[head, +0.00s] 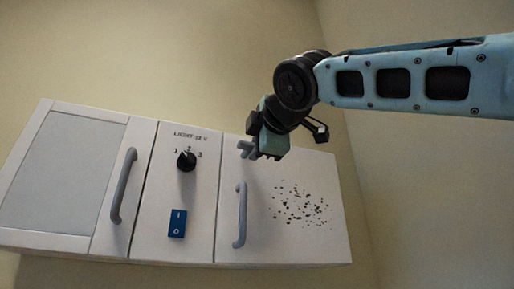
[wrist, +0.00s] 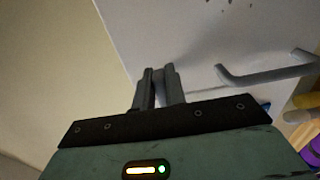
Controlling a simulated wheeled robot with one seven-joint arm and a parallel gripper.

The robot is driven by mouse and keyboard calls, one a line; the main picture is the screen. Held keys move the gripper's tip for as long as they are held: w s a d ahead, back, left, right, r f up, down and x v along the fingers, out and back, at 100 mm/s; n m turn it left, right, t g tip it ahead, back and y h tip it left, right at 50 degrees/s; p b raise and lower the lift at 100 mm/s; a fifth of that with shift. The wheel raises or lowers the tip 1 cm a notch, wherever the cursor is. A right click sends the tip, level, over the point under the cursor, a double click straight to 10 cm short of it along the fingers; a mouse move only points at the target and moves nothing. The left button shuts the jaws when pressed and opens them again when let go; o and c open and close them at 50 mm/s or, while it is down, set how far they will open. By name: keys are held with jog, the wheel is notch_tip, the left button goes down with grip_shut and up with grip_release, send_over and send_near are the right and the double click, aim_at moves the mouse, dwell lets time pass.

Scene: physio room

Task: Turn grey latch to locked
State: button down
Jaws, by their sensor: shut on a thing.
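The grey latch (head: 243,147) sits near the upper left corner of the white right-hand door (head: 290,240). My gripper (head: 258,153) is at the latch, in front of the door, and is shut on it. In the wrist view my fingers (wrist: 160,84) are close together against the white cabinet face, and they hide most of the latch. Which way the latch is turned cannot be made out clearly.
A grey bar handle (head: 240,215) stands out just below the latch. Left of it are a black dial (head: 186,160), a blue rocker switch (head: 177,224) and the left door's handle (head: 124,186). Dark holes (head: 302,205) dot the right door. Blurred coloured things (wrist: 305,115) show at the wrist view's right edge.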

jog(key=shift+f, duration=0.1)
jog(key=c, duration=1.5)
grip_release()
jog(key=shift+a, duration=0.1)
jog(key=shift+o, duration=0.2)
jog(key=b+v, duration=0.4)
jog(key=v, duration=1.3)
jog(key=shift+s+b, duration=0.2)
jog(key=shift+b, duration=0.1)
